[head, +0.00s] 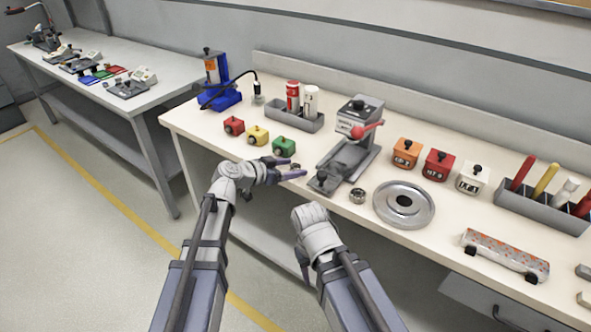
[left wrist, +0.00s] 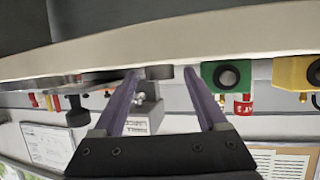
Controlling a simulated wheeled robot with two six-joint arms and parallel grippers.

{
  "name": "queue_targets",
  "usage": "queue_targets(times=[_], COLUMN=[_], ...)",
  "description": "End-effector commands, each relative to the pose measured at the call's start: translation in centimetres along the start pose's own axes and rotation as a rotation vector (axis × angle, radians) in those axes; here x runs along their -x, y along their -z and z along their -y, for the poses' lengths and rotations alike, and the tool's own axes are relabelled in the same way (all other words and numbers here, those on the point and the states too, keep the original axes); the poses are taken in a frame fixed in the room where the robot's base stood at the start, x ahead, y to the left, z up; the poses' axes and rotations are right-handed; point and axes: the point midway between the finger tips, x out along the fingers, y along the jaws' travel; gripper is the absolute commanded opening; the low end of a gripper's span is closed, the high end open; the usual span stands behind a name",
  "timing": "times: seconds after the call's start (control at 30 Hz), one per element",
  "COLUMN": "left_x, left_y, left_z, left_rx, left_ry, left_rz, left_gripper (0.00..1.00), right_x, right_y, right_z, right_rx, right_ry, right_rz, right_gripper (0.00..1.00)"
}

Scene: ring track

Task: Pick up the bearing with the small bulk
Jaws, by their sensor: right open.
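A small dark grey bearing (head: 294,166) lies near the front edge of the bench, left of the press. My left gripper (head: 287,168) is open, with its purple fingers on either side of this bearing. In the left wrist view the grey bearing (left wrist: 160,72) shows between the spread fingertips (left wrist: 161,76); I cannot tell whether either finger touches it. A larger ring-shaped bearing (head: 358,196) lies right of the press foot. My right gripper (head: 303,264) is low, below the bench front and mostly hidden behind its own arm; it is open.
The press (head: 352,145) stands just right of my left gripper. Green (head: 284,146), yellow (head: 257,135) and red (head: 234,126) blocks stand behind it. A large metal disc (head: 404,205) lies to the right. A patterned roll (head: 505,256) lies farther right.

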Motion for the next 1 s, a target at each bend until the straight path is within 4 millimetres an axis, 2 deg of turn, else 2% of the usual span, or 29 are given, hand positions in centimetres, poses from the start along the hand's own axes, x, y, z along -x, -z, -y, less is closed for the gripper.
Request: queue_targets(times=[0.07, 0.63, 1.0], left_x=[0.02, 0.02, 0.05], left_y=[0.00, -0.02, 0.04], left_z=[0.01, 0.00, 0.00], left_rx=[0.000, 0.000, 0.000], left_ry=[0.000, 0.000, 0.000], left_rz=[0.000, 0.000, 0.000], left_gripper=[0.65, 0.01, 0.00], right_x=[0.00, 0.00, 0.06], right_y=[0.00, 0.00, 0.00], right_z=[0.00, 0.00, -0.01], right_rx=[0.000, 0.000, 0.000], right_ry=[0.000, 0.000, 0.000], right_rz=[0.000, 0.000, 0.000], right_gripper=[0.50, 0.50, 0.50])
